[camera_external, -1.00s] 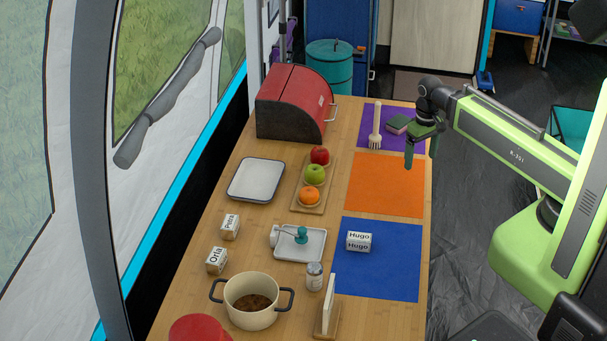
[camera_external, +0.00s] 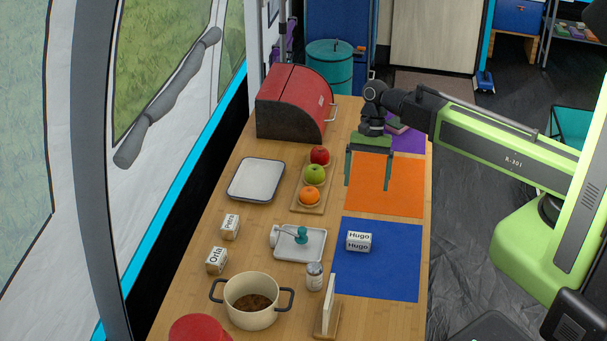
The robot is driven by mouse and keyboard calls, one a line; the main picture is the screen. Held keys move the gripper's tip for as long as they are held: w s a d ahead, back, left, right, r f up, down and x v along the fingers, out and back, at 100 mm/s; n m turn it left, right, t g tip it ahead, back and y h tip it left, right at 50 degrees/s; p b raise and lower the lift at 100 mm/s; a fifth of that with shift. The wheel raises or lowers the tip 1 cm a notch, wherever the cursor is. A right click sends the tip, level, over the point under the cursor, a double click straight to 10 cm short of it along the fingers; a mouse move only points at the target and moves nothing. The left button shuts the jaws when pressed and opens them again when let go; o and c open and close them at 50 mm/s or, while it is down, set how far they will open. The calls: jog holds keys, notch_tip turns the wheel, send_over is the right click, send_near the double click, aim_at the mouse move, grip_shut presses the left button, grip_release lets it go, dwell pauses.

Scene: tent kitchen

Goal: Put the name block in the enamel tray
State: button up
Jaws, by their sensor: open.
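A white name block marked "Hugo" (camera_external: 359,242) lies on the blue mat (camera_external: 385,277). Two more name blocks stand at the left of the table, "Petra" or similar (camera_external: 230,227) and "Orla" (camera_external: 217,261). A white enamel tray (camera_external: 256,180) with a dark rim lies empty left of the fruit. A smaller pale tray (camera_external: 288,252) holds a grey and teal hand tool. My gripper (camera_external: 367,186) is open and empty, pointing down over the orange mat (camera_external: 405,185), behind the Hugo block and apart from it.
Apple, pear-green fruit and orange (camera_external: 310,196) stand on a wooden board between the enamel tray and the orange mat. A red bread bin (camera_external: 293,103) stands behind. A pot (camera_external: 251,301), a jar (camera_external: 314,277) and an upright white panel (camera_external: 329,304) stand in front.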

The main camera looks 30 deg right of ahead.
aim_at(359, 237)
jog(key=b+x, duration=1.6)
jog(key=x, duration=0.2)
jog(key=shift+b, duration=0.3)
jog(key=shift+r, duration=0.15)
jog(key=c, duration=1.6)
jog(key=shift+r+p, duration=0.55)
jog(key=shift+p, duration=0.2)
notch_tip(359, 237, up, 4)
jog(key=p, duration=0.4)
jog(key=d+r+p, duration=0.6)
jog(key=d, duration=0.5)
jog(key=shift+d, duration=0.35)
